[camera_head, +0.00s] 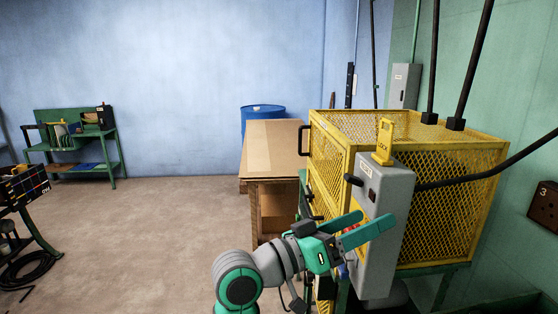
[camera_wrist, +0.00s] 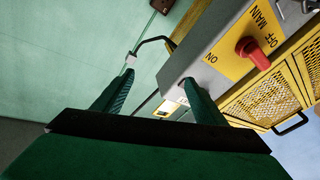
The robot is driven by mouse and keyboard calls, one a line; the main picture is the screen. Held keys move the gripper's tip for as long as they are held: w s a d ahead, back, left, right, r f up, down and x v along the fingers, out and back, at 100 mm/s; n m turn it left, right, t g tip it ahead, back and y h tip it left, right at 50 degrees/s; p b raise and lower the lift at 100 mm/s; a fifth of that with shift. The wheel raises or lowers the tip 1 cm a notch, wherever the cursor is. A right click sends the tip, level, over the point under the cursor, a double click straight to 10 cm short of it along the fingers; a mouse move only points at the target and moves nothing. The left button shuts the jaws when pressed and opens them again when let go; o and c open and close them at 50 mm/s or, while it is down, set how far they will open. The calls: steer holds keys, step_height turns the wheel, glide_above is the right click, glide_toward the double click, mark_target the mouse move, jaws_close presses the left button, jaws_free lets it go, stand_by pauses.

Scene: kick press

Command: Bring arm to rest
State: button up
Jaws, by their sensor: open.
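My gripper (camera_head: 357,230) is at the end of my green and grey arm, in front of the grey control box (camera_head: 385,205) on the yellow cage. Its two green fingers are apart with nothing between them. In the wrist view the fingers (camera_wrist: 155,95) show open, with the grey box (camera_wrist: 212,62) beyond the right finger. A red rotary switch (camera_wrist: 252,52) on a yellow plate marked MAIN, ON and OFF shows there, apart from the fingers. In the head view my gripper partly hides the lower front of the box.
The yellow mesh cage (camera_head: 465,190) stands close to my arm on the right. A wooden bench (camera_head: 272,150) and a blue drum (camera_head: 262,111) are behind. A green workbench (camera_head: 75,168) is at far left. The floor (camera_head: 150,230) left of my arm is open.

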steer(key=w+a+f+n+t+y, duration=0.2)
steer(key=f+n+t+y, duration=0.15)
steer(key=f, duration=0.55)
steer(key=w+a+f+n+t+y, duration=0.15)
steer(key=f+n+t, duration=0.3)
steer(key=f, duration=0.45)
steer(key=s+a+f+n+t+y, duration=0.1)
steer(key=s+a+f+n+y, duration=0.3)
steer(key=f, duration=0.6)
steer(key=s+a+f+n+y, duration=0.1)
steer(key=s+a+f+y, duration=0.3)
steer(key=f, duration=0.6)
steer(key=s+a+f+m+y, duration=0.1)
steer(key=s+f+y, duration=0.15)
steer(key=s, duration=0.55)
steer(key=s+a+f+g+y, duration=0.15)
steer(key=s+f, duration=0.25)
steer(key=s, duration=0.4)
steer(key=s+a+f+m+y, duration=0.1)
steer(key=s+a+f, duration=0.15)
steer(key=s, duration=0.55)
steer(key=s+r+m, duration=0.2)
steer(key=s+m, duration=0.1)
steer(key=s, duration=0.6)
steer(key=shift+d, duration=0.25)
steer(key=shift+r, duration=0.1)
